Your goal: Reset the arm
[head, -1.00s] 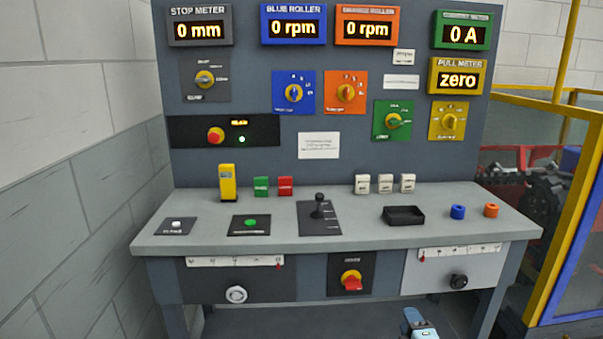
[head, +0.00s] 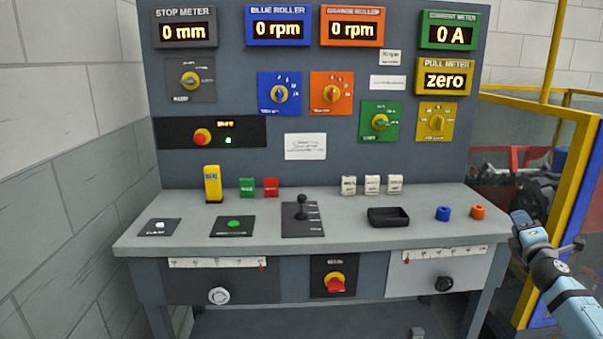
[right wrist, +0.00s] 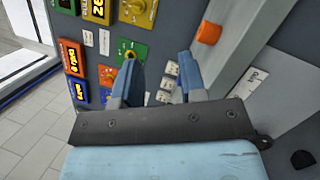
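My right arm (head: 568,296) reaches in from the lower right of the head view, light blue and grey. Its right gripper (head: 520,222) is raised beside the right end of the console, apart from the worktop. In the right wrist view, the two blue fingers of the right gripper (right wrist: 160,82) stand apart with nothing between them. The console's panel shows behind them. My left gripper is not in view.
The grey console worktop (head: 350,235) carries a lever (head: 301,207), a black tray (head: 389,218), a blue ring (head: 443,213) and an orange ring (head: 478,212). A yellow and blue frame (head: 567,205) stands at the right.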

